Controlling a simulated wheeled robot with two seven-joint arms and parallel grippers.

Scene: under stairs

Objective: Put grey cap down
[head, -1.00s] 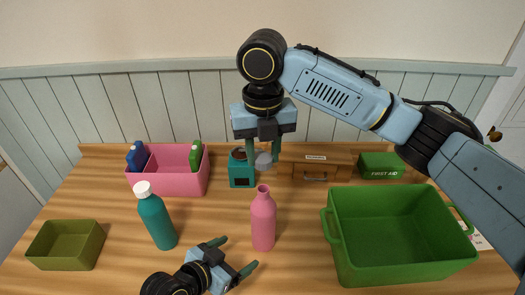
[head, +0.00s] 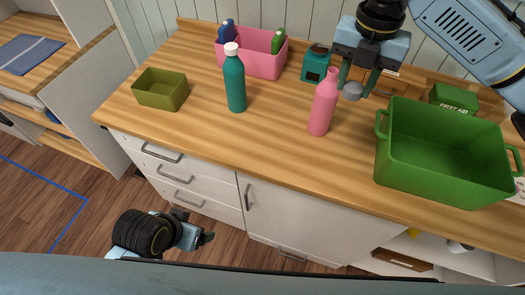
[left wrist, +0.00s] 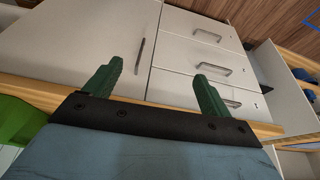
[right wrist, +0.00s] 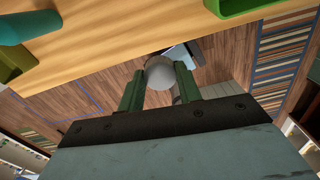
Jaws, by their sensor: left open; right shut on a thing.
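The grey cap (head: 352,91) is held between the fingertips of my right gripper (head: 357,83), above the worktop and just right of the pink bottle's neck. In the right wrist view the cap (right wrist: 160,72) shows as a pale round shape between the two green fingers. The pink bottle (head: 322,108) stands upright on the worktop with a bare neck. My left gripper (head: 203,230) is low in front of the counter, open and empty. In the left wrist view its fingers (left wrist: 155,85) are apart, with cabinet fronts beyond them.
A large green crate (head: 440,185) stands right of the pink bottle. A teal bottle (head: 236,88), an olive tray (head: 160,103), a pink bin (head: 265,64) and a teal machine (head: 315,68) stand left and behind. The wooden worktop (head: 270,130) is clear between the two bottles.

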